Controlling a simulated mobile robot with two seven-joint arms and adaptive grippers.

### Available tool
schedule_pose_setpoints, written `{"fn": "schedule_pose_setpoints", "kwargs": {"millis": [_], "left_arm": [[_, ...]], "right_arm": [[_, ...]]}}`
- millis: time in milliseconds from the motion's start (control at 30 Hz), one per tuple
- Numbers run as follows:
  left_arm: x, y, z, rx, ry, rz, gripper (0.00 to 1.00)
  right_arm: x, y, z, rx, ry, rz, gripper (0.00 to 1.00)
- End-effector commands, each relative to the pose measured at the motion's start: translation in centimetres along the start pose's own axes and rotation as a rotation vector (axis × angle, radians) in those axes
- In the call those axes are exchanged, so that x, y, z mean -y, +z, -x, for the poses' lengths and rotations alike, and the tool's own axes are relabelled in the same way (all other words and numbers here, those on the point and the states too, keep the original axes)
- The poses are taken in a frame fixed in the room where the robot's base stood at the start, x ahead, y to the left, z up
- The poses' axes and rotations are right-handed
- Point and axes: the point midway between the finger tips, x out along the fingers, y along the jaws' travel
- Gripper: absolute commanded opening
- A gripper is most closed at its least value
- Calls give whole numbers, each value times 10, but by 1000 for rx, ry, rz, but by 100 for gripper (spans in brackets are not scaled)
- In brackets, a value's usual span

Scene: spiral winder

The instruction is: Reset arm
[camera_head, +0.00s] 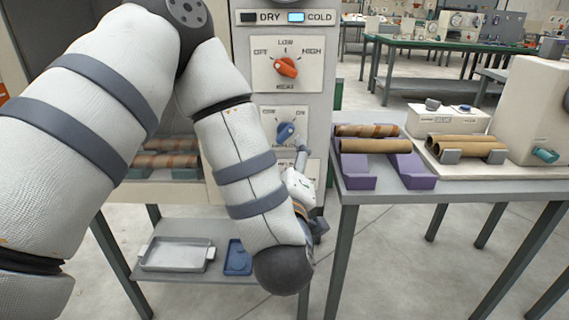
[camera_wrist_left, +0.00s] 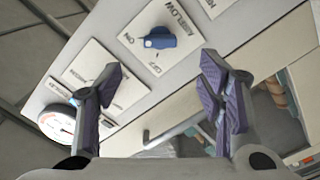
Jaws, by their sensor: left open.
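My left arm reaches in from the left in the head view and bends down in front of the machine panel. My left gripper (camera_head: 302,160) is beside the panel, just below the blue knob (camera_head: 286,132). In the left wrist view the left gripper (camera_wrist_left: 165,95) is open, with purple finger pads apart and nothing between them. The blue airflow knob (camera_wrist_left: 160,38) shows beyond the fingertips, apart from them. The orange-red knob (camera_head: 287,67) is higher on the panel. My right gripper is in neither view.
A side table (camera_head: 440,190) at right holds purple cradles (camera_head: 410,172) with brown tubes (camera_head: 375,146). A shelf (camera_head: 185,235) below the machine holds a grey tray (camera_head: 172,255) and a blue item (camera_head: 238,258). A round gauge (camera_wrist_left: 58,122) is on the panel.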

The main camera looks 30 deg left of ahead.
Motion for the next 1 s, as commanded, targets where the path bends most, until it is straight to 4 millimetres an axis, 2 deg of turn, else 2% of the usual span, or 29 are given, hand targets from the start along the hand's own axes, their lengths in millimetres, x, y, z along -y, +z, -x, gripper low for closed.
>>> {"fn": "schedule_pose_setpoints", "kwargs": {"millis": [33, 167, 567, 667, 767, 833, 900, 967, 1000], "left_arm": [[0, 1, 8, 3, 1, -1, 62], [0, 0, 17, 1, 1, -1, 62], [0, 0, 17, 1, 0, -1, 62], [14, 17, 20, 70, -20, -48, 62], [63, 69, 35, 297, -80, -202, 62], [113, 110, 62, 523, -135, -353, 62], [164, 139, 100, 752, -184, -502, 62], [208, 154, 139, 950, -224, -627, 62], [235, 158, 167, 1080, -248, -705, 62]], "right_arm": [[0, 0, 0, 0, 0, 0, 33], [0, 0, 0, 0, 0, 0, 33], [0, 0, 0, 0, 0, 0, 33], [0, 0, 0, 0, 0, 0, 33], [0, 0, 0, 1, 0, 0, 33], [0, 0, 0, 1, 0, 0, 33], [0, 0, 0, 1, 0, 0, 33], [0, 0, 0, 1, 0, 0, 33], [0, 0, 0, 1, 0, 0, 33]]}}
